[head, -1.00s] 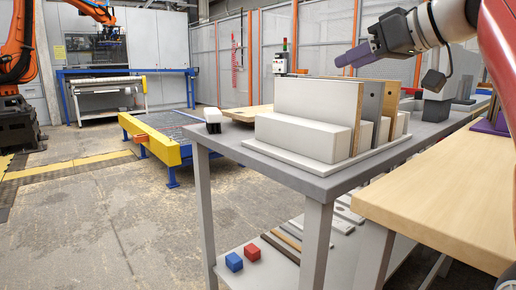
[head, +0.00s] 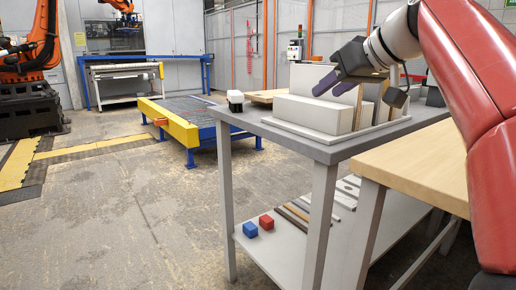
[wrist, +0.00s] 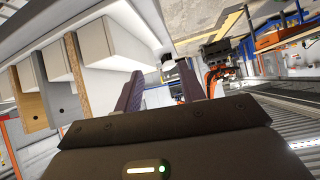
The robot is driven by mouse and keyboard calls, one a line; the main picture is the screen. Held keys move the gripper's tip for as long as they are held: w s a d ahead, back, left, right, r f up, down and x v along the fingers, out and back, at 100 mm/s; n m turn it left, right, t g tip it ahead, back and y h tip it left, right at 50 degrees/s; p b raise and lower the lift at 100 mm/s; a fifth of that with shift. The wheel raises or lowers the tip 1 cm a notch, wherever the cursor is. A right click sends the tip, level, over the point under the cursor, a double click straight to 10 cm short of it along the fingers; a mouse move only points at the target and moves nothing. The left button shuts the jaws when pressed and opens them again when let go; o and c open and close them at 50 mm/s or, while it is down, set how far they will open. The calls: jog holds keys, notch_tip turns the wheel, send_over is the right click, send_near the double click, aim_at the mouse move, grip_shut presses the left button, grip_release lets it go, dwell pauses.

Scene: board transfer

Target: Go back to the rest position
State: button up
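The white rack (head: 312,113) stands on the grey table (head: 262,127). Boards stand upright in it; in the wrist view I see a wooden board (wrist: 30,98), a grey board (wrist: 60,88) and a brown, speckled board (wrist: 76,62). In the head view my gripper and arm hide part of the boards.
A light wooden table (head: 420,160) is at the right, beside my red arm. A yellow and blue conveyor (head: 182,125) stands behind left.

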jog(key=s+a+f+m+g+h+p, duration=0.1)
jog(key=s+a+f+m+g+h, duration=0.25)
jog(key=f, duration=0.75)
jog(key=s+d+f+m+h+p, duration=0.2)
jog(key=s+d+f+p, duration=0.1)
jog(key=s+f, duration=1.7)
jog(key=shift+s+d+f, duration=0.2)
jog(key=shift+s+d, duration=0.3)
jog(key=shift+d, duration=0.15)
jog(key=shift+h, duration=0.25)
